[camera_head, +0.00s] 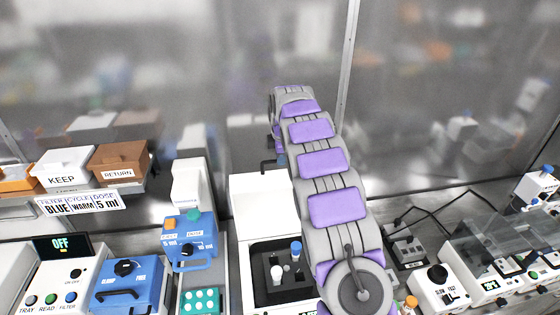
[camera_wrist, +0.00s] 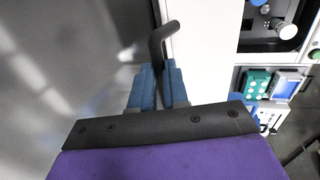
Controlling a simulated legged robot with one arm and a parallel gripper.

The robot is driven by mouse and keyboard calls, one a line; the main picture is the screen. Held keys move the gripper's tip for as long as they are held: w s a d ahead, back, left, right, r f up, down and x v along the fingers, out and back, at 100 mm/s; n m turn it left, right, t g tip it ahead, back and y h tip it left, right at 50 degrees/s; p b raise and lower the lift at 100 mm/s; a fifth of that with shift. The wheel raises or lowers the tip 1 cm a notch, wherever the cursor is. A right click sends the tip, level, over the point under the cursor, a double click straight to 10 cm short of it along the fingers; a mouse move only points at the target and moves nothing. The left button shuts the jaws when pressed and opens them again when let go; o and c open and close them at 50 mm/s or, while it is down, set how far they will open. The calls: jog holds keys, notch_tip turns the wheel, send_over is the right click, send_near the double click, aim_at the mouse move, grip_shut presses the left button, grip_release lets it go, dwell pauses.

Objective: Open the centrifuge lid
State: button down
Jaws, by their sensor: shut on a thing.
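The centrifuge (camera_head: 240,262) is a white box left of my arm in the head view. Its dark chamber (camera_head: 262,288) is uncovered, and blue-capped and white-capped tubes stand inside. The chamber also shows at the top right of the wrist view (camera_wrist: 265,38). The white lid (camera_head: 260,200) is raised behind the chamber; its exact angle is hard to tell. A black bent handle (camera_wrist: 165,38) is at the lid's far edge. My gripper (camera_wrist: 160,76) has its blue fingers shut on this handle. In the head view my arm hides part of the lid's right side.
A blue device with a knob (camera_head: 190,238) and a teal tube rack (camera_head: 201,300) stand left of the centrifuge. A white knob box (camera_head: 437,288) stands to the right. KEEP (camera_head: 62,168) and RETURN (camera_head: 118,160) bins sit on a shelf. A glass wall rises behind.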

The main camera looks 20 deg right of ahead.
jog(key=shift+s+r+b, duration=0.25)
jog(key=shift+b, duration=0.05)
jog(key=shift+s+a+b, duration=0.1)
jog(key=shift+s+b, duration=0.2)
jog(key=shift+s+a+t+b, duration=0.1)
jog(key=shift+s+t+b, duration=0.2)
jog(key=shift+t+h, duration=0.3)
jog(key=shift+t, duration=0.4)
jog(key=shift+s+a+r+b, duration=0.1)
jog(key=shift+s+a+b, duration=0.1)
jog(key=shift+s+b, duration=0.6)
jog(key=shift+s+a+r+b, duration=0.15)
jog(key=shift+s+b, duration=0.35)
jog(key=shift+s, duration=0.45)
jog(key=shift+s+a+f+b, duration=0.1)
jog(key=shift+s+a+b, duration=0.1)
jog(key=shift+s+b, duration=0.6)
jog(key=shift+s, duration=0.1)
jog(key=c, duration=1.1)
grip_release()
jog(key=shift+s, duration=0.1)
